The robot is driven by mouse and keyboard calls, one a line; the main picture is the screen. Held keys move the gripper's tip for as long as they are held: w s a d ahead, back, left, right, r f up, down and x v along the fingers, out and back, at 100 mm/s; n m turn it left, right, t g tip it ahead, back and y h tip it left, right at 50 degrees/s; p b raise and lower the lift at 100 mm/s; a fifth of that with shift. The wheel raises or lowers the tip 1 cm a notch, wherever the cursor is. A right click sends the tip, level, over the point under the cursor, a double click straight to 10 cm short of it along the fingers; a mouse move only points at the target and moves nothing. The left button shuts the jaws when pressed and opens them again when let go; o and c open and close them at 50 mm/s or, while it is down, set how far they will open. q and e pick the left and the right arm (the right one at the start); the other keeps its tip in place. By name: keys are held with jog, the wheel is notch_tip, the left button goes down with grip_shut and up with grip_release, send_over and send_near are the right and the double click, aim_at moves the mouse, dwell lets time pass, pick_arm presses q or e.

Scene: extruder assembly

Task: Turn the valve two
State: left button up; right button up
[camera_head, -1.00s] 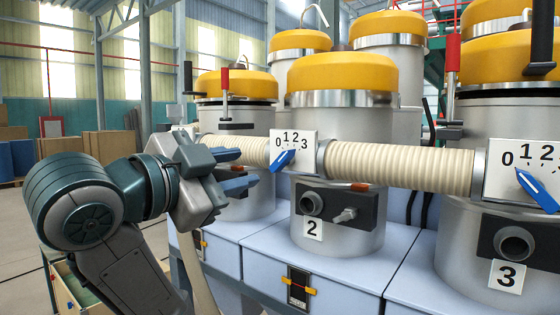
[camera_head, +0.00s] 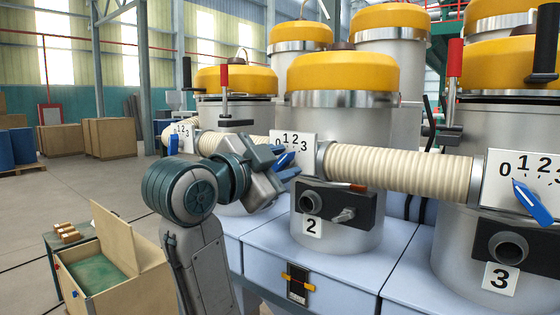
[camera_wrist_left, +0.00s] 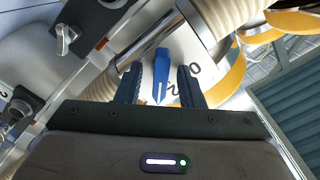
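Valve two is a blue handle on a white dial plate (camera_head: 306,140) marked 0 to 3, above the tank labelled 2 (camera_head: 312,228). My left gripper (camera_head: 287,163) is at this dial and partly covers the handle in the head view. In the left wrist view, the blue handle (camera_wrist_left: 161,74) lies between the two dark fingers of my left gripper (camera_wrist_left: 160,82). The fingers are apart, with a gap visible on each side of the handle. The number the handle points to cannot be told. My right gripper is not in view.
A ribbed cream hose (camera_head: 400,166) runs right from valve two to another dial plate (camera_head: 520,180) with a blue handle above tank 3. A dark block with a nozzle (camera_head: 338,203) sits below valve two. An open wooden box (camera_head: 115,280) stands at lower left.

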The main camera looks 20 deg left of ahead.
pick_arm(q)
grip_shut()
jog(key=shift+n, duration=0.3)
jog(key=shift+r+n+p, duration=0.1)
jog(key=shift+n+p, duration=0.55)
jog(key=shift+n, duration=0.55)
jog(key=shift+a+n+p, duration=0.1)
jog(key=shift+n+p, duration=0.5)
jog(key=shift+n, duration=0.8)
grip_release()
